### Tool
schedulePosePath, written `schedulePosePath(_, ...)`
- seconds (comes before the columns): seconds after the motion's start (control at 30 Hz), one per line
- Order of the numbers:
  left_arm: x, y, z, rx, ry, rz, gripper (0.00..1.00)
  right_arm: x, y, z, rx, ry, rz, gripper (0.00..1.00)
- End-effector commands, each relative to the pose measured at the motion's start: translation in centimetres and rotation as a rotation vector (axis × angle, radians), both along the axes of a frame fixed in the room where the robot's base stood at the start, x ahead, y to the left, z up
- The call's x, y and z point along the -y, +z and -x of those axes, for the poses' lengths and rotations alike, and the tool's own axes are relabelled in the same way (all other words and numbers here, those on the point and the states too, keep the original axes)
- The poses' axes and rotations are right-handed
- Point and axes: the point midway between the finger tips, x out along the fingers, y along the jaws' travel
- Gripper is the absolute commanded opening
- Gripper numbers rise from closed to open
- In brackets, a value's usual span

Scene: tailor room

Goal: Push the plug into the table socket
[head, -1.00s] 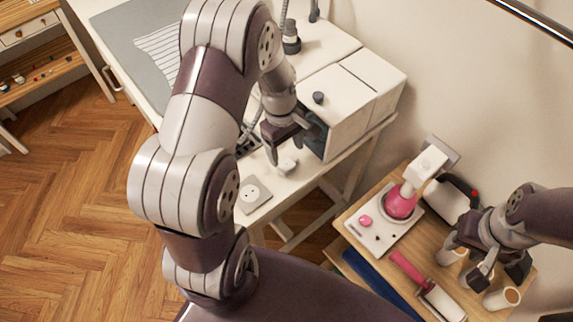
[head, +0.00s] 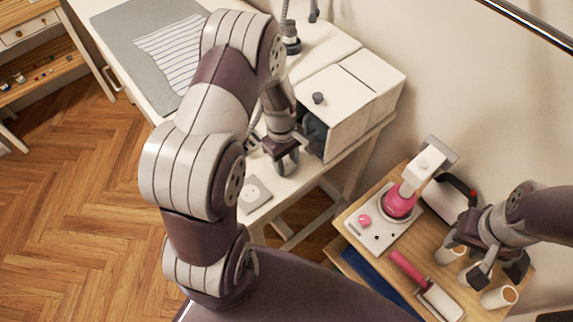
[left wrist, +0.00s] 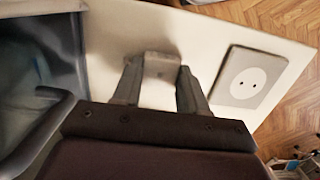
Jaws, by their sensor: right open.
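The white plug (left wrist: 162,68) lies on the white tabletop between the fingertips of my left gripper in the left wrist view. My left gripper (head: 286,164) is low over the table in the head view and mostly hides the plug there. Its fingers (left wrist: 158,85) stand on either side of the plug; I cannot tell whether they press on it. The table socket (head: 254,194) is a grey square plate with a round white two-hole face, also seen in the left wrist view (left wrist: 246,80). The socket is empty, apart from the plug. My right gripper (head: 484,262) is open above the wooden side table.
A white cabinet box (head: 340,105) with a dark opening stands close behind my left gripper. The wooden side table (head: 375,205) holds a pink and white press (head: 400,200), a pink-handled tool (head: 410,270) and white cylinders (head: 500,298). Striped cloth (head: 170,52) lies on a grey mat.

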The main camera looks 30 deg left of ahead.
Motion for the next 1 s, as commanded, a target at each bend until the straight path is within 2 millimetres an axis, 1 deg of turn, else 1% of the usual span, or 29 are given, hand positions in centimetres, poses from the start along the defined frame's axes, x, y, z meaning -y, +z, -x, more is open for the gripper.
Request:
schedulePosePath(0.27,0.0,0.0,0.0,0.0,0.0,0.0,0.15,0.0,0.0,0.0,0.0,0.0,0.0,0.43)
schedulePosePath(0.4,0.0,0.4,-0.1,0.001,0.0,-0.001,0.15,0.0,-0.1,0.0,0.0,0.0,0.0,0.43)
schedulePosePath(0.47,0.0,0.9,-0.1,0.002,0.0,0.0,0.15,0.0,-0.2,0.0,0.0,0.0,0.0,0.43)
schedulePosePath(0.57,0.0,2.2,-0.1,0.004,0.0,-0.002,0.15,0.0,-0.4,0.0,0.0,0.0,0.0,0.43)
schedulePosePath(0.67,0.0,4.2,-0.1,0.006,0.0,-0.001,0.15,0.0,-0.6,0.0,0.0,0.0,0.0,0.43)
schedulePosePath(1.0,6.1,8.7,4.8,0.003,-0.006,0.0,0.15,0.0,-1.3,0.0,0.0,0.0,0.0,0.43)
